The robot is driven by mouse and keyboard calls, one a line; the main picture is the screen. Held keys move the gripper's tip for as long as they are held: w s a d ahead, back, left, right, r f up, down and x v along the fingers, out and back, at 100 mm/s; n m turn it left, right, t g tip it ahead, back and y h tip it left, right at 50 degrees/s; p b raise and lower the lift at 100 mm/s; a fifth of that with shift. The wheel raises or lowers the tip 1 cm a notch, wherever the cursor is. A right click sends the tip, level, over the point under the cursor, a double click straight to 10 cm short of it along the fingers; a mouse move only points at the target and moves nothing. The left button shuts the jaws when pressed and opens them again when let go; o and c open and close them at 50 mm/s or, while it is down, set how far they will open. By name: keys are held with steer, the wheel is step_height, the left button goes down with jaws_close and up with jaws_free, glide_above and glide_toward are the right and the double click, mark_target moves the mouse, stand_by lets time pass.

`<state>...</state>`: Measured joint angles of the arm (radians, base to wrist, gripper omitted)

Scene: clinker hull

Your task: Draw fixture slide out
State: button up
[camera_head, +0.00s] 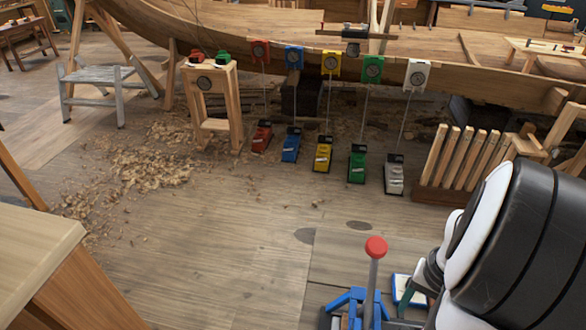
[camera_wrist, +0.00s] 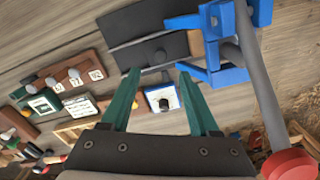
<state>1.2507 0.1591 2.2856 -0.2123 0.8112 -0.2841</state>
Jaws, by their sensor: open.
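A blue fixture (camera_wrist: 215,45) with a grey lever ending in a red knob (camera_wrist: 290,165) is at the right of the wrist view. In the head view the fixture (camera_head: 355,312) and the red knob (camera_head: 375,247) are at bottom centre. My gripper (camera_wrist: 158,72) is open, with two teal fingers apart and nothing held. A white panel with blue edging and a black knob (camera_wrist: 163,99) shows between the fingers.
A reddish-brown board with several round knobs (camera_wrist: 62,82) is left in the wrist view. In the head view, coloured blocks hang on cords from the wooden hull (camera_head: 450,75). A slatted rack (camera_head: 465,160) stands right, and a wooden bench (camera_head: 30,250) left. The middle floor is clear.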

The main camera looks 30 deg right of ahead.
step_height(320, 180, down, 8)
steer(key=shift+f, duration=0.25)
jaws_close()
stand_by(1.3)
